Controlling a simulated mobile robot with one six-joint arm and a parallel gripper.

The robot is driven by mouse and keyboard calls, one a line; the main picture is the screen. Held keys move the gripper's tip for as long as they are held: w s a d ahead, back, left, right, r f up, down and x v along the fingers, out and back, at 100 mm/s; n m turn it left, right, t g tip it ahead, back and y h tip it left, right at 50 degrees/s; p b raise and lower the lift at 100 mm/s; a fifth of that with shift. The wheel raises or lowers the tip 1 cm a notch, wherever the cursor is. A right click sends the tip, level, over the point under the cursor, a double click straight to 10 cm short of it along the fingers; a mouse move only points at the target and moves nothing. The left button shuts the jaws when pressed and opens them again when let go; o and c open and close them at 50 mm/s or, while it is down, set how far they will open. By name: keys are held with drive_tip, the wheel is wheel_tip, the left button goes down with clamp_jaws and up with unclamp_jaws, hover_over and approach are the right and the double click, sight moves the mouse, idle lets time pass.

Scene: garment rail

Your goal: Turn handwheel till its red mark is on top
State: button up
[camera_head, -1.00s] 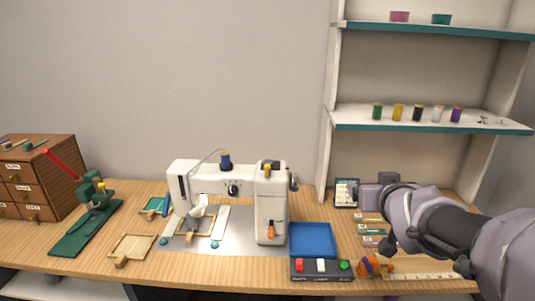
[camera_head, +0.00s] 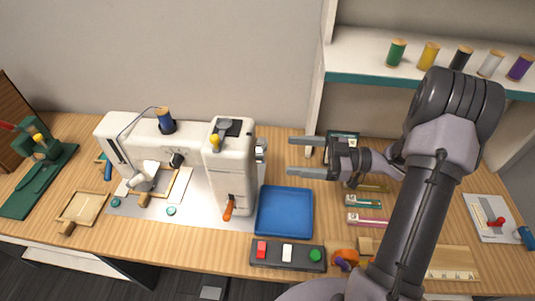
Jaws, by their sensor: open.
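The white sewing machine (camera_head: 228,170) stands on the wooden table at centre left. Its handwheel (camera_head: 261,149) is on the machine's right end, seen nearly edge-on as a small grey part. I cannot make out a red mark on it. My gripper (camera_head: 290,156) is to the right of the handwheel, its two long grey fingers pointing left toward it. The fingers are spread open, with nothing between them. A gap shows between the fingertips and the handwheel.
A blue tray (camera_head: 285,211) lies below my gripper. A dark button box (camera_head: 288,254) is at the table's front edge. Small packets (camera_head: 366,219) and a ruler (camera_head: 452,262) lie right of the tray. Thread spools (camera_head: 428,56) stand on the shelf (camera_head: 360,82).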

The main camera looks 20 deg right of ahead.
sight(261, 150)
drive_tip(key=b+x, duration=0.2)
drive_tip(key=x, duration=0.6)
drive_tip(key=shift+w, duration=0.1)
drive_tip(key=shift+d, duration=0.1)
drive_tip(key=c, duration=1.4)
